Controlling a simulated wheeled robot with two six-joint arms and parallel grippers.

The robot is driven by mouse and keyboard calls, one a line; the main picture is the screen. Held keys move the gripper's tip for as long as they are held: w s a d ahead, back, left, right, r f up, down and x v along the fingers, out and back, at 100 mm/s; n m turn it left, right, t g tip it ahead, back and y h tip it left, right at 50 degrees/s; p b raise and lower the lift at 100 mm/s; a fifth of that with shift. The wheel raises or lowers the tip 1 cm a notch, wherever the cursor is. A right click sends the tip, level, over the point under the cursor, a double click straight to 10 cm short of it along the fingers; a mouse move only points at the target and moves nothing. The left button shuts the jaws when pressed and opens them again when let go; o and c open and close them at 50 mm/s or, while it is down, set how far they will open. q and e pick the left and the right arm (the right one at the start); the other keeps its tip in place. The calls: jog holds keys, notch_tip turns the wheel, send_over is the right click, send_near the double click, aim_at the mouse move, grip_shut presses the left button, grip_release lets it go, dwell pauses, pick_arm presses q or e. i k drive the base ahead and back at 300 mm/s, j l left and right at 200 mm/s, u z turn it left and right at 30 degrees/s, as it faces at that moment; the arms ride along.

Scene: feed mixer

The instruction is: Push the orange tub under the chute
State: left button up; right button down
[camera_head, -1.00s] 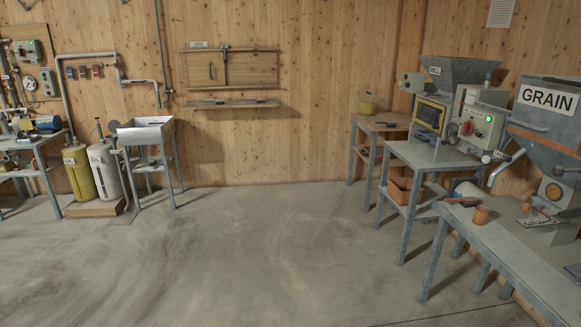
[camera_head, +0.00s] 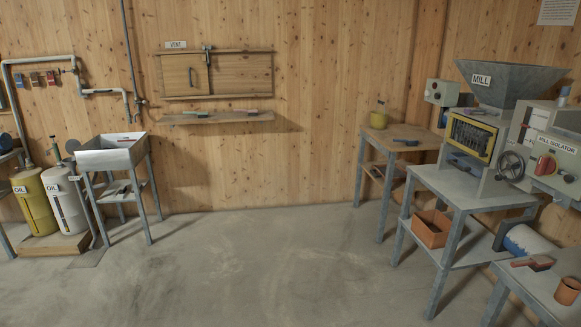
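An orange tub (camera_head: 432,228), open-topped and box-shaped, sits on the lower shelf of the mill's stand at the right. It looks empty, but its floor is partly hidden. The mill (camera_head: 474,135), with a grey hopper (camera_head: 508,82) on top and a yellow-framed front, stands on the tabletop above the tub. I cannot make out a chute clearly in this view. A smaller orange cup (camera_head: 567,291) stands on the bench at the lower right. Neither of my grippers is in view.
The concrete floor (camera_head: 240,270) ahead is clear. A wooden-topped table (camera_head: 405,135) stands left of the mill stand (camera_head: 470,185). A blue-and-white cylinder (camera_head: 528,243) lies beside the stand's lower shelf. A sink (camera_head: 112,155) and oil tanks (camera_head: 68,205) stand at the left.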

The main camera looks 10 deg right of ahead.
aim_at(433, 228)
jog(key=i+z, duration=0.15)
jog(key=i, duration=0.7)
jog(key=i+j+z, duration=0.15)
jog(key=i, duration=0.65)
jog(key=i+z, duration=0.3)
jog(key=i, duration=0.6)
jog(key=i+j+z, duration=0.15)
jog(key=i+z, duration=0.15)
jog(key=i, duration=0.55)
jog(key=i+j+z, duration=0.1)
jog(key=i+z, duration=0.35)
jog(key=i, duration=0.1)
